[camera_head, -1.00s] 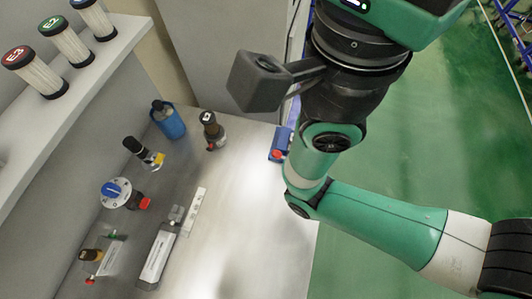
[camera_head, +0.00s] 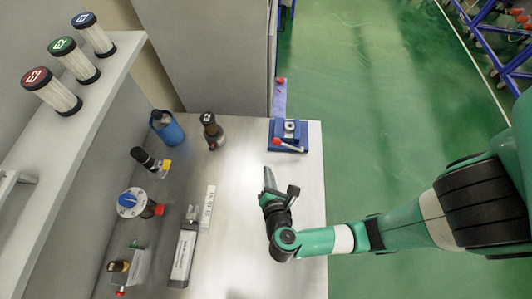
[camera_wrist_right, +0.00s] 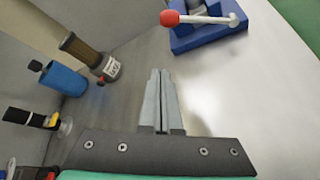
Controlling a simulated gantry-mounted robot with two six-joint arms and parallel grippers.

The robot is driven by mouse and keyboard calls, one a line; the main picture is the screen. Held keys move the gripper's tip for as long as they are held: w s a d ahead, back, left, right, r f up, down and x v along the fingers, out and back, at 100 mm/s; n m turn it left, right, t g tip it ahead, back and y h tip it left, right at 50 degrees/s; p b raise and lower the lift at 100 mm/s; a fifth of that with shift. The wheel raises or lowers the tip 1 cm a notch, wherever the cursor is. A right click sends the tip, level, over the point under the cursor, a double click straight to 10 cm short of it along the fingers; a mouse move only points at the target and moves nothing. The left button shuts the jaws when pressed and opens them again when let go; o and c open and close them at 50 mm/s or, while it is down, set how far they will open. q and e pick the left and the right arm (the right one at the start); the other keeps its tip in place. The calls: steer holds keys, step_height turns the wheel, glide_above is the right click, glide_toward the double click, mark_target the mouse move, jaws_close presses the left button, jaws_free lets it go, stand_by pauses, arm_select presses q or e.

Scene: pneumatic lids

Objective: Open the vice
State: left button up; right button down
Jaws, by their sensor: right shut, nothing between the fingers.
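The blue vice (camera_head: 290,134) stands at the far right corner of the metal table, with a white handle bar ending in a red knob toward the left front. In the right wrist view the vice (camera_wrist_right: 208,36) is at the top right, its white bar and red knob (camera_wrist_right: 169,18) in front of the blue base. My right gripper (camera_head: 268,170) is shut and empty over the table, in front of the vice and apart from it. In the right wrist view its fingers (camera_wrist_right: 159,75) are together, pointing left of the vice. My left gripper is not in view.
A blue cup-like container (camera_head: 167,129) and a dark bottle (camera_head: 212,131) stand at the table's back left. Valve fittings (camera_head: 135,203) and a long grey block (camera_head: 184,252) are on the left. The table's middle is clear.

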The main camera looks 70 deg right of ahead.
steer(key=shift+s+f+n, duration=0.25)
steer(key=shift+s+n, duration=0.05)
steer(key=shift+s, duration=0.2)
steer(key=shift+s+f+n, duration=0.2)
steer(key=shift+s+n, duration=0.1)
steer(key=shift+s, duration=0.2)
steer(key=shift+w+a, duration=0.1)
steer(key=b+x, duration=0.1)
steer(key=x, duration=0.9)
steer(key=shift+w+f, duration=0.15)
steer(key=shift+w, duration=0.05)
steer(key=r, duration=0.1)
steer(key=s+r+p, duration=0.1)
steer(key=r, duration=0.1)
steer(key=shift+s+d+p, duration=0.15)
steer(key=shift+d+p, duration=0.15)
steer(key=shift+d, duration=0.05)
steer(key=shift+s+d+r, duration=0.1)
steer(key=shift+s+r, duration=0.15)
steer(key=shift+r, duration=0.1)
